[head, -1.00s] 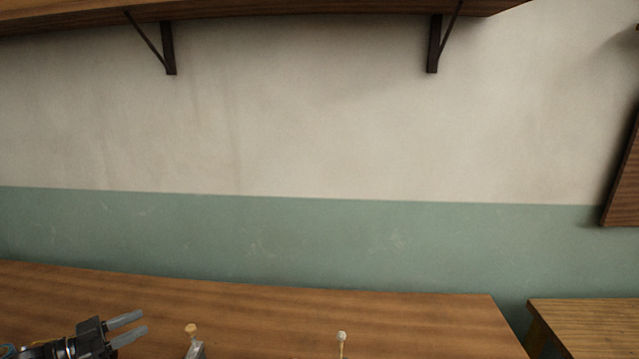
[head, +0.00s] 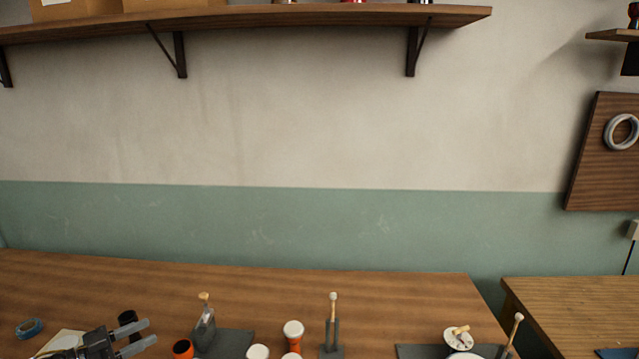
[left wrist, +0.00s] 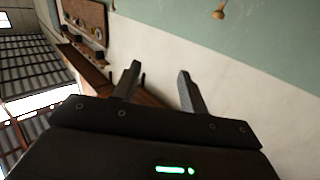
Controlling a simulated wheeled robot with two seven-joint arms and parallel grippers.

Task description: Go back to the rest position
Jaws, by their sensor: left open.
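My left gripper (head: 140,338) is at the lower left of the head view, over the left part of the wooden table (head: 400,290). Its two grey fingers point right, stand apart and hold nothing. In the left wrist view the same gripper (left wrist: 157,88) shows its fingers spread with an empty gap, facing the wall and the room's side. Small goblet drums, one white and orange (head: 293,331) and one orange with a dark inside (head: 183,348), stand near the table's front. My right gripper is not in view.
A grey holder with a mallet (head: 204,315) stands right of my left gripper. Another upright mallet (head: 333,308) is mid-table. Blue tape (head: 29,327) lies far left. A second table (head: 570,300) is at the right. A shelf (head: 300,18) runs above. The table's back is clear.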

